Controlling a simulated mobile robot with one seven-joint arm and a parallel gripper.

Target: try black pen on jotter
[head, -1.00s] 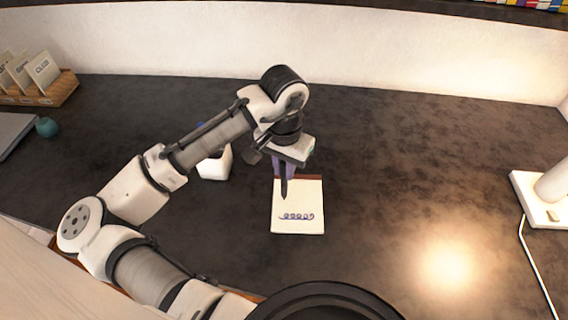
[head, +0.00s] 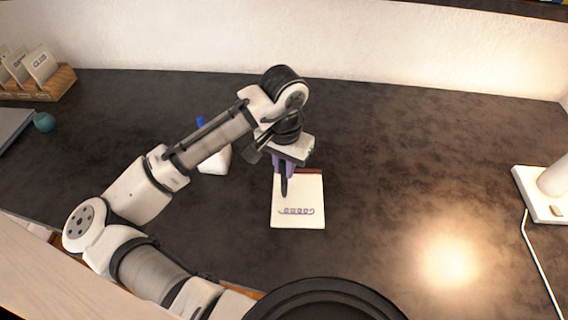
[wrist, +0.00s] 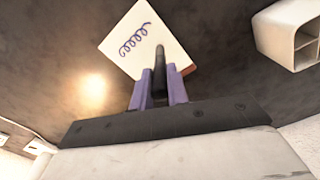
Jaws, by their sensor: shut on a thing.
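My gripper (head: 284,171) has purple fingers and is shut on a black pen (head: 284,187), which points down over the jotter's upper left part. The jotter (head: 311,190) is a cream pad with a dark red top edge, lying flat on the dark desk. A looping purple-blue scribble (head: 297,211) runs across its lower half. In the wrist view the pen (wrist: 159,62) sits between the two purple fingers (wrist: 159,85), and its far end overlaps the jotter page (wrist: 168,38). I cannot tell whether the tip touches the paper.
A white pen holder (head: 216,162) stands left of the jotter, partly behind my arm, with a blue item (head: 200,122) above it. A white lamp base (head: 543,207) with a cord is at the right. A wooden card rack (head: 50,85) and teal ball (head: 44,122) are far left.

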